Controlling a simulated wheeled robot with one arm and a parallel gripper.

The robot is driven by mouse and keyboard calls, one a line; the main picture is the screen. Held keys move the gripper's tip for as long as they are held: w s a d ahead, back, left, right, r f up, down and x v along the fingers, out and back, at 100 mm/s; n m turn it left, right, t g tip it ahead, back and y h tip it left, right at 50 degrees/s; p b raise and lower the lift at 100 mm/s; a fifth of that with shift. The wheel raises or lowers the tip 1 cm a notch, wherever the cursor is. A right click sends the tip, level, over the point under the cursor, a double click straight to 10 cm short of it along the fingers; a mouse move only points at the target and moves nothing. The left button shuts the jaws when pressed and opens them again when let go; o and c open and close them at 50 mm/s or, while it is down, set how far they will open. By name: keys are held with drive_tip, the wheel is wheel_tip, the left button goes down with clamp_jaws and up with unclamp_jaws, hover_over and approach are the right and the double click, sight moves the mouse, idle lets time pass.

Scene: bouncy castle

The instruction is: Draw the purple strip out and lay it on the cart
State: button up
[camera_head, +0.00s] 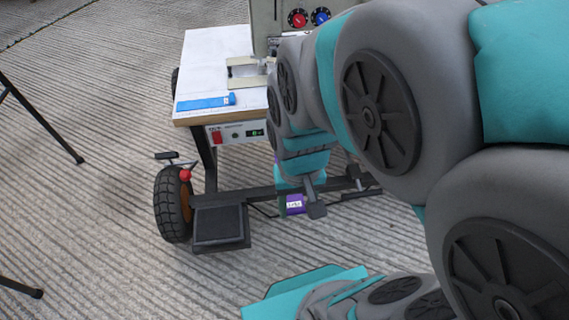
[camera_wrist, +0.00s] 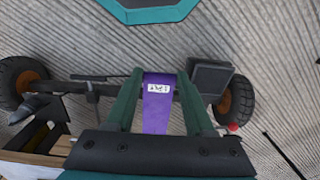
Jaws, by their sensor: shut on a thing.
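The purple strip (camera_head: 295,204) has a white label and hangs in my gripper (camera_head: 300,207), low in front of the cart and below its top. In the wrist view the purple strip (camera_wrist: 157,108) lies between the two green fingers of my gripper (camera_wrist: 160,82), which are shut on it. Its labelled end shows near the fingertips; its other end is hidden by the gripper body. The cart (camera_head: 212,60) has a pale top with a wooden edge. My arm covers the cart's right side.
A blue strip (camera_head: 205,102) lies near the cart top's front edge. A metal bracket (camera_head: 245,73) and a machine with red and blue dials (camera_head: 300,18) stand behind it.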

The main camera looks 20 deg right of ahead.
drive_tip(key=shift+r, duration=0.15)
wheel_tip(320, 180, up, 7)
drive_tip(key=s+p, duration=0.2)
drive_tip(key=p, duration=0.1)
drive_tip(key=shift+a, duration=0.15)
idle(0.7)
